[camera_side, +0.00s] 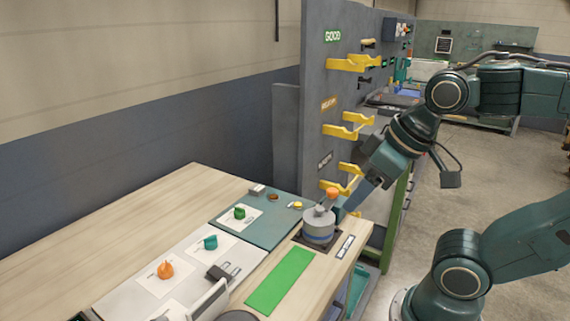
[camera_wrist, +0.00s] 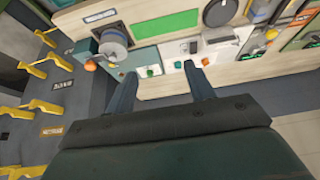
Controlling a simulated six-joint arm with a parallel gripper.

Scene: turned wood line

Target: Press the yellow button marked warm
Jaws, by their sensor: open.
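A small yellow button (camera_side: 296,205) sits on a teal panel (camera_side: 248,228) at the back right of the wooden bench, beside a brown-orange round button (camera_side: 273,197). A small yellow spot that looks like the same button (camera_wrist: 112,65) shows in the wrist view, left of the fingers. Any "warm" marking is too small to read. My gripper (camera_side: 344,209) is at the bench's right edge, right of the yellow button and apart from it, partly hidden by a grey cylinder with an orange knob. In the wrist view my gripper (camera_wrist: 161,72) has its fingers wide apart with nothing between.
The grey cylinder (camera_side: 318,228) stands between my gripper and the bench front. A grey pegboard (camera_side: 318,110) with yellow brackets (camera_side: 350,131) rises behind. A green mat (camera_side: 280,282) and cards with coloured knobs (camera_side: 210,243) lie on the bench. The bench's left side is clear.

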